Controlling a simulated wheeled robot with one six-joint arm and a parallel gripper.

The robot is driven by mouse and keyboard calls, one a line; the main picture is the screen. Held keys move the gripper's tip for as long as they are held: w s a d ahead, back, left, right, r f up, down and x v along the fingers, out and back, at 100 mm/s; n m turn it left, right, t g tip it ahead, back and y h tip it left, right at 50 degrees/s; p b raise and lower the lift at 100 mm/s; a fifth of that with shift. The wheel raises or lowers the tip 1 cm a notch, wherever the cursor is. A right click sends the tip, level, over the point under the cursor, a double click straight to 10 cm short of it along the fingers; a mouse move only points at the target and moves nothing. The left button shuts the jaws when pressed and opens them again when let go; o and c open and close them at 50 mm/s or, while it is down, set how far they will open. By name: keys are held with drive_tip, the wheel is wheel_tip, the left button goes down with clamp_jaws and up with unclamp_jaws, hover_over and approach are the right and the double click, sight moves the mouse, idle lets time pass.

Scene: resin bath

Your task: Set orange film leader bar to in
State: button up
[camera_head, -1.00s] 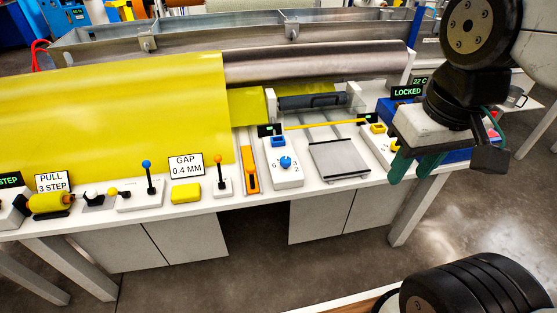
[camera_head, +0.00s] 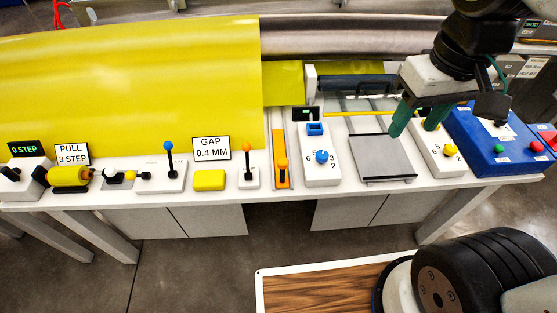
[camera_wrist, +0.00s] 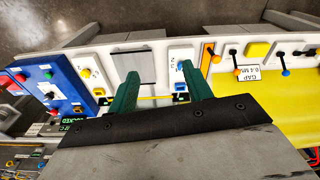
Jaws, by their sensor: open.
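An orange bar (camera_head: 282,166) with an orange knob lies in a narrow white track on the bench, between a small orange-topped lever and the white blue-dial box. It also shows in the wrist view (camera_wrist: 208,62). A thin yellow-orange bar (camera_head: 352,113) runs crosswise behind the grey plate; the wrist view shows it between the fingers (camera_wrist: 155,98). My gripper (camera_head: 418,120) is open and empty, with green fingers (camera_wrist: 164,78). It hangs above the bench near the grey plate and the yellow-dial box, well to the right of the orange bar in its track.
The blue-dial box (camera_head: 320,158), grey plate (camera_head: 383,158) and yellow-dial box (camera_head: 437,152) stand along the front. A blue button panel (camera_head: 495,145) is at right. Levers and a yellow block (camera_head: 209,180) stand left, before the large yellow film (camera_head: 130,85).

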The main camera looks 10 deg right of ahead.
drive_tip(key=w+a+f+n, duration=0.3)
drive_tip(key=w+a+f, duration=0.35)
drive_tip(key=w, duration=0.25)
drive_tip(key=n+g, duration=0.1)
drive_tip(key=n, duration=0.3)
hover_over(283, 160)
wheel_tip(283, 160, down, 13)
drive_tip(key=shift+s+r, duration=0.15)
wheel_tip(283, 160, down, 8)
drive_tip(key=shift+r, duration=0.15)
clamp_jaws()
